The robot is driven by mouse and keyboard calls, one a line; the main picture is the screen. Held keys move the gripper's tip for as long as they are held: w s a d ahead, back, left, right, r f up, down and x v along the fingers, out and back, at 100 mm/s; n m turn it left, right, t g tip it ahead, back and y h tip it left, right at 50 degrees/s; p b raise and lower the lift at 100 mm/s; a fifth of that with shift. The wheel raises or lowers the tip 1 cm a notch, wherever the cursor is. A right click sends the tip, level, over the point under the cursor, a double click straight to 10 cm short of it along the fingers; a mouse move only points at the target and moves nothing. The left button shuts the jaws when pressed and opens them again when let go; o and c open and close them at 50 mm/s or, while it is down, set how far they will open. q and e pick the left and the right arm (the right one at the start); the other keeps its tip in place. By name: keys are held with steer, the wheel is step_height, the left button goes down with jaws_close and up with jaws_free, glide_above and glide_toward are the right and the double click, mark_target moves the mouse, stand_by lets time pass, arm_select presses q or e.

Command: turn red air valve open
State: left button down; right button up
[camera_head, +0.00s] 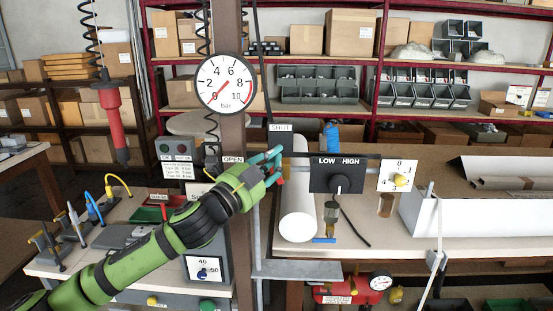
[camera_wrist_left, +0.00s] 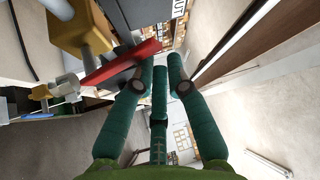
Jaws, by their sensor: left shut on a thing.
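The red air valve's lever (camera_wrist_left: 120,62) shows in the left wrist view as a red bar running from the valve's grey fitting up toward the fingers. Its tip lies at the left finger. My left gripper (camera_head: 272,160) has teal fingers and sits between the OPEN sign (camera_head: 233,160) and the SHUT sign (camera_head: 279,128) in the head view. In the head view the gripper largely hides the valve. My right gripper is in neither view.
A LOW/HIGH selector box (camera_head: 338,175) and a white roll (camera_head: 298,213) stand close on the right. A red tool (camera_head: 112,120) hangs at left. Plugs and fittings crowd the left bench.

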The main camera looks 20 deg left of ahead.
arm_select(q)
steer(key=s+a+f+n+t+y+b, duration=0.1)
steer(key=a+f+n+t+y+b, duration=0.3)
steer(key=n+y+b, duration=0.5)
steer(key=a+n+t+b, duration=0.1)
steer(key=n+t+b, duration=0.1)
steer(key=n+b, duration=0.5)
steer(key=shift+s+f+y+b, duration=0.2)
steer(key=shift+f+y+b, duration=0.15)
steer(key=shift+b, duration=0.8)
steer(key=shift+f, duration=0.25)
